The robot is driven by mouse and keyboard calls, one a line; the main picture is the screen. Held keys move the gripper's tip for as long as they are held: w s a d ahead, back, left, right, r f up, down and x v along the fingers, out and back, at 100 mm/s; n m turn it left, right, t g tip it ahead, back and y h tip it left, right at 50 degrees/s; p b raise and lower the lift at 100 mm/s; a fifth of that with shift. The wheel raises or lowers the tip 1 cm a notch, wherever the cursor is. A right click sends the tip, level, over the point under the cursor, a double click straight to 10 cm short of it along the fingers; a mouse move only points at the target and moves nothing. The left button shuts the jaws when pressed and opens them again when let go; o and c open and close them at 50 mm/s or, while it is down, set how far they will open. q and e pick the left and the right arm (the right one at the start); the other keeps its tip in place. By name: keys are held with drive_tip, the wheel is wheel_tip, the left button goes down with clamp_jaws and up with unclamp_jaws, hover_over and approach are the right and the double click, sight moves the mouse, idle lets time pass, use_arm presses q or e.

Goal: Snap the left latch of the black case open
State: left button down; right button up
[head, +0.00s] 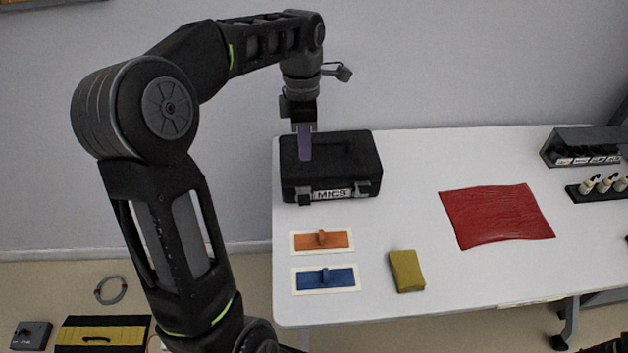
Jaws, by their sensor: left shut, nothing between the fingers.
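The black case (350,150) lies closed at the left end of the white table, with a "MICS" label on its front. Its left latch (304,197) and right latch (362,188) are grey tabs on the front edge; at this size I cannot tell whether either is snapped open. My left gripper (305,157) points down with its purple fingers shut and empty. It is in front of the left part of the lid in the picture, above and apart from the left latch. I cannot tell whether the fingertips touch the lid. My right gripper is not in view.
On the white table (400,220), in front of the case, are an orange-handled plate (335,240), a blue-handled plate (340,279) and a yellow sponge-like block (406,271). A red cloth (495,215) lies right of centre. Racks (585,148) stand at the far right.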

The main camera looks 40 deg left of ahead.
sight(305, 201)
use_arm(q)
drive_tip(key=shift+a+r, duration=0.25)
drive_tip(key=shift+r, duration=0.1)
drive_tip(key=shift+s, duration=0.1)
drive_tip(key=f, duration=0.4)
drive_tip(key=f+p, duration=0.1)
drive_tip(key=f, duration=0.9)
drive_tip(key=shift+s+d, duration=0.4)
drive_tip(key=shift+f, duration=0.1)
